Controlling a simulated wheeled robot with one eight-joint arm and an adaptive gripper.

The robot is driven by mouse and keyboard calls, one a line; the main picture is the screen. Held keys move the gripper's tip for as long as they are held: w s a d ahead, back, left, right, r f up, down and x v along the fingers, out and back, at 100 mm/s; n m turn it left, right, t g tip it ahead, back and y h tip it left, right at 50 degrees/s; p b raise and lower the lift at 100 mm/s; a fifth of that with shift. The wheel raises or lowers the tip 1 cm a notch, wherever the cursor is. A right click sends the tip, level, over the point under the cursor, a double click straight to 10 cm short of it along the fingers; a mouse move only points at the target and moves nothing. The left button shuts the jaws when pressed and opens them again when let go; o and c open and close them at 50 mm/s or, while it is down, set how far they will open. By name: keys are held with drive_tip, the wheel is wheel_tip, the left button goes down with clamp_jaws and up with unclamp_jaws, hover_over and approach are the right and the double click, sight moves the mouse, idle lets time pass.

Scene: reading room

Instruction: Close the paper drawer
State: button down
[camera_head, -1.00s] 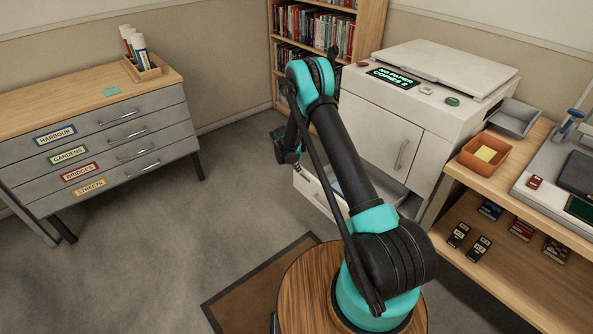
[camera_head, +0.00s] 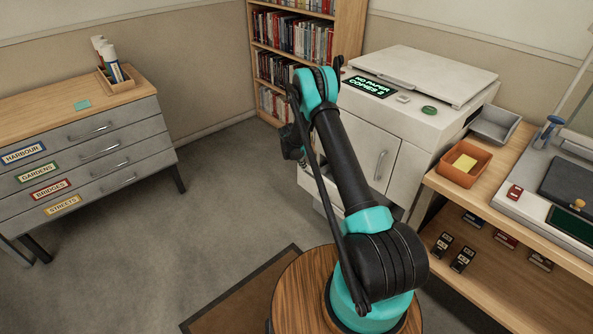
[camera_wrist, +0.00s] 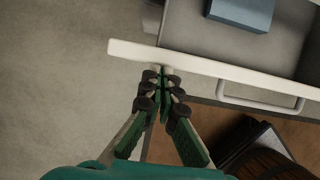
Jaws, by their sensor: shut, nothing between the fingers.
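The paper drawer juts out, open, low on the white copier (camera_head: 408,125). In the head view its pale front (camera_head: 306,180) shows beside my arm, which hides much of the rest. In the wrist view the drawer's white front panel (camera_wrist: 215,68) runs slantwise across the picture, with a blue block (camera_wrist: 243,10) inside and a loop handle (camera_wrist: 262,101) on its outer side. My gripper (camera_wrist: 163,72) is shut and empty. Its fingertips are at the outer side of the panel, left of the handle; they look to be touching it. The fingertips cannot be made out in the head view.
The copier's display (camera_head: 369,86) reads "NO PAPER COPIES 2". A wooden side table (camera_head: 440,185) with an orange tray (camera_head: 484,172) stands right of the copier. A bookcase (camera_head: 347,40) is behind. Open carpet lies between the copier and the grey labelled drawer cabinet (camera_head: 130,150).

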drive_tip(key=w+d, duration=0.5)
drive_tip(key=d, duration=0.2)
drive_tip(key=shift+a, duration=0.1)
